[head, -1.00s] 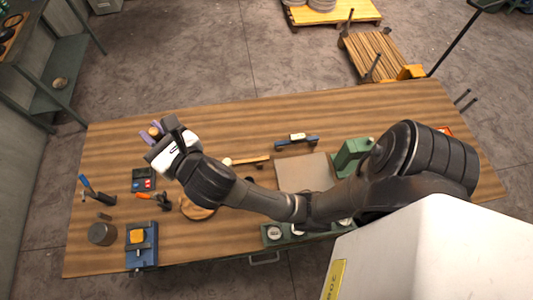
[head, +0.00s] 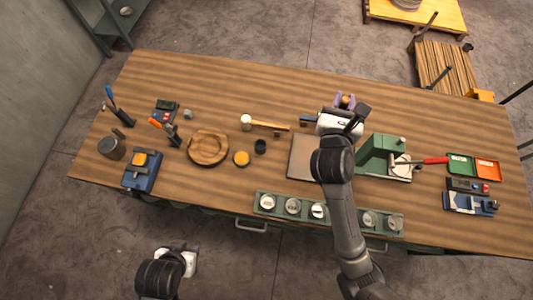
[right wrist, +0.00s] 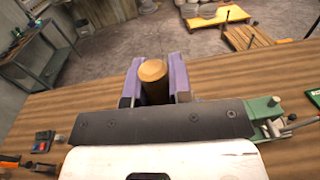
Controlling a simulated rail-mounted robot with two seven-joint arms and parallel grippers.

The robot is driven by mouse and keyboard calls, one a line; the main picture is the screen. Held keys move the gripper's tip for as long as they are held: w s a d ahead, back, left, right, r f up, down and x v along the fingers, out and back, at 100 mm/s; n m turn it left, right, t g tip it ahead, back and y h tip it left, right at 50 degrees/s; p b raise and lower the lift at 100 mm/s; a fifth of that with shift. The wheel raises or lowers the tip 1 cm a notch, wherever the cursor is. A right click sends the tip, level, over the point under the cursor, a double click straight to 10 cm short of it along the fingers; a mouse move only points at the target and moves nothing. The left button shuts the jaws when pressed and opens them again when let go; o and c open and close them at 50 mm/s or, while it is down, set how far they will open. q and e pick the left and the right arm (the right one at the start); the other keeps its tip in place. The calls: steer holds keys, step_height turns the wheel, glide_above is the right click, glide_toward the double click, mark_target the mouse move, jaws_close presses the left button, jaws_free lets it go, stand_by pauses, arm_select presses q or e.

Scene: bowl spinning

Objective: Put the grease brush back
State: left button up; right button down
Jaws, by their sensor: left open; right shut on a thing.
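My right gripper (head: 346,102) is above the far middle of the table, left of the green press. It is shut on an upright round wooden handle, which looks like the grease brush; its round end (right wrist: 153,70) shows between the purple finger pads in the right wrist view. The brush's lower end is hidden. Just left of this gripper a blue and black holder (head: 307,120) lies on the table, partly covered by the gripper. My left gripper (head: 190,258) is open and empty, in front of the table's near edge.
A green press (head: 378,155) stands close to the right of my right arm, behind a green rack (head: 280,204) of several round gauges. The far table strip is mostly clear.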

steer(key=w+a+f+n+y+b, duration=0.1)
steer(key=w+f+y, duration=0.15)
steer(key=f, duration=0.55)
steer(key=w+a+f+n+y+b, duration=0.1)
steer(key=w+f, duration=0.3)
steer(key=f, duration=0.4)
steer(key=w+a+f+n+y+b, duration=0.1)
steer(key=a+f+n+y+b, duration=0.1)
steer(key=a+f, duration=0.4)
steer(key=w+a+f+n+y+b, duration=0.1)
steer(key=a+f+n+y+b, duration=0.1)
steer(key=a+f+y+b, duration=0.2)
steer(key=w+a+f+n+y+b, duration=0.2)
steer(key=a+f+y+b, duration=0.2)
steer(key=a+f+b, duration=0.2)
steer(key=shift+a+f+n+g+b, duration=0.15)
steer(key=shift+a+f, duration=0.5)
steer(key=shift+f, duration=0.25)
steer(key=shift+a+f+n+g+b, duration=0.15)
steer(key=shift+a+f, duration=0.5)
steer(key=shift+f, duration=0.2)
arm_select(q)
step_height(320, 180, down, 16)
steer(key=shift+w+d, duration=0.1)
steer(key=shift+w, duration=0.05)
steer(key=shift+f, duration=0.1)
